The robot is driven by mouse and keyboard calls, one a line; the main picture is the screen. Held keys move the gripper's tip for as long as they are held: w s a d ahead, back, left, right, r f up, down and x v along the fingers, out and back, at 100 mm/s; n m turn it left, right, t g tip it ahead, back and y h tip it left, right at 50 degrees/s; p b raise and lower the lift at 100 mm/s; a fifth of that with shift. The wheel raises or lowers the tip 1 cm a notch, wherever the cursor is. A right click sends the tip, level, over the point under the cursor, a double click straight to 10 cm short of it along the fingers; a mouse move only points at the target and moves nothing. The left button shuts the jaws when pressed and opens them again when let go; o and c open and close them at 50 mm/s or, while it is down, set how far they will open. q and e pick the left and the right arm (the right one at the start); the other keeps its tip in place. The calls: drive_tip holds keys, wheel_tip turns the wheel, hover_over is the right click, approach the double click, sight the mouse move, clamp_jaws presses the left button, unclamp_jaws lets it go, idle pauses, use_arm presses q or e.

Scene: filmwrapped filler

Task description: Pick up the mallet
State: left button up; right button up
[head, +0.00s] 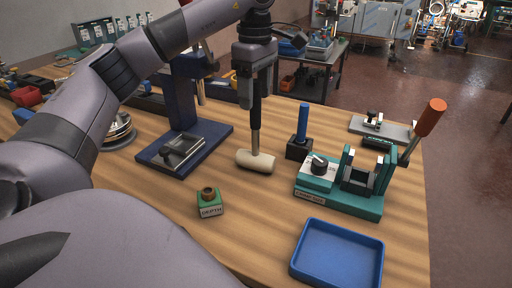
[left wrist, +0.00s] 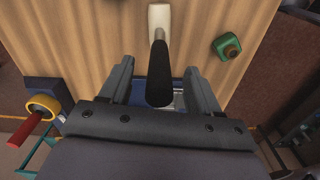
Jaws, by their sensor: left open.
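The mallet (head: 255,160) stands on the wooden workbench with its pale head down and its black-gripped handle pointing up. My left gripper (head: 256,92) is above the head, pointing down, with its fingers around the upper handle. In the left wrist view the mallet's black grip (left wrist: 160,75) stands between the two open fingers of my left gripper (left wrist: 158,72), with gaps at both sides. The pale head (left wrist: 159,18) shows at the top of that view. My right gripper is not in view.
A blue press (head: 185,110) stands just left of the mallet. A green block (head: 209,203) is in front. A blue-handled tool in a dark block (head: 300,148), a teal fixture (head: 340,198) and an empty blue tray (head: 336,255) are to the right.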

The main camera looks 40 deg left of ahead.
sight(255, 130)
use_arm(q)
drive_tip(key=shift+f, duration=1.3)
clamp_jaws()
drive_tip(key=shift+r, duration=0.1)
drive_tip(key=shift+r, duration=0.1)
